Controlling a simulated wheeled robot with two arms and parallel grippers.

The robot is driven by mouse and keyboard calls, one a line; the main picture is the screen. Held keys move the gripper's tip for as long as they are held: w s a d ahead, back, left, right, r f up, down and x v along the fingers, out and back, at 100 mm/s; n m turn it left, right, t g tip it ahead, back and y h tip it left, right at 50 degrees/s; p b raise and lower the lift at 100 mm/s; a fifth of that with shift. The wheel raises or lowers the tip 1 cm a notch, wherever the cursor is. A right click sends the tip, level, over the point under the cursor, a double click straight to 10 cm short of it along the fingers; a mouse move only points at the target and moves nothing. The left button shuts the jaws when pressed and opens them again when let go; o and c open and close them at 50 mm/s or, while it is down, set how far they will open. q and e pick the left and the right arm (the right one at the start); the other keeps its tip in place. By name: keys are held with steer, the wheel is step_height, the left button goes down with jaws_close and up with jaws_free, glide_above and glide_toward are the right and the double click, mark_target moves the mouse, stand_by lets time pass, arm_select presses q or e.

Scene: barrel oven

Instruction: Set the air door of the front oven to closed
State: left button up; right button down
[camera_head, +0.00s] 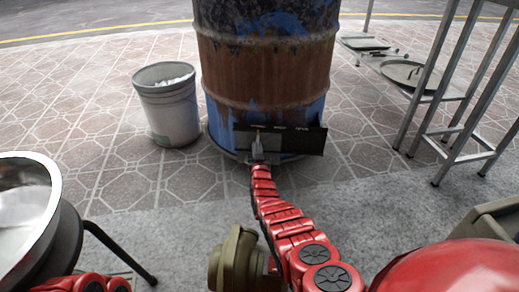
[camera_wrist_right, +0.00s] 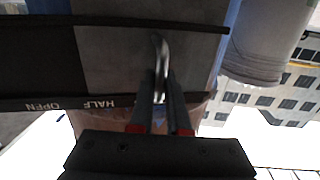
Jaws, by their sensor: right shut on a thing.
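The front oven is a rusty blue barrel (camera_head: 262,75). A dark air door assembly (camera_head: 300,142) sits low on its front. In the right wrist view, which is upside down, a grey panel (camera_wrist_right: 110,62) lies beside a black area between dark rails. The lower rail in that view reads OPEN and HALF. My right gripper (camera_head: 258,153) is shut on the metal handle (camera_wrist_right: 160,48), past HALF on the side away from OPEN. The fingers hide any lettering behind them. My left gripper is out of view.
A grey metal bucket (camera_head: 168,108) stands left of the barrel. A metal rack (camera_head: 450,95) with shelves stands at the right. A shiny bowl (camera_head: 25,200) is at the near left. The paving in front of the barrel is mostly clear.

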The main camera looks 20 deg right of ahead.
steer(key=shift+w+a+r, duration=0.15)
steer(key=shift+a+r, duration=0.1)
steer(key=shift+a, duration=0.1)
steer(key=c, duration=0.9)
jaws_free()
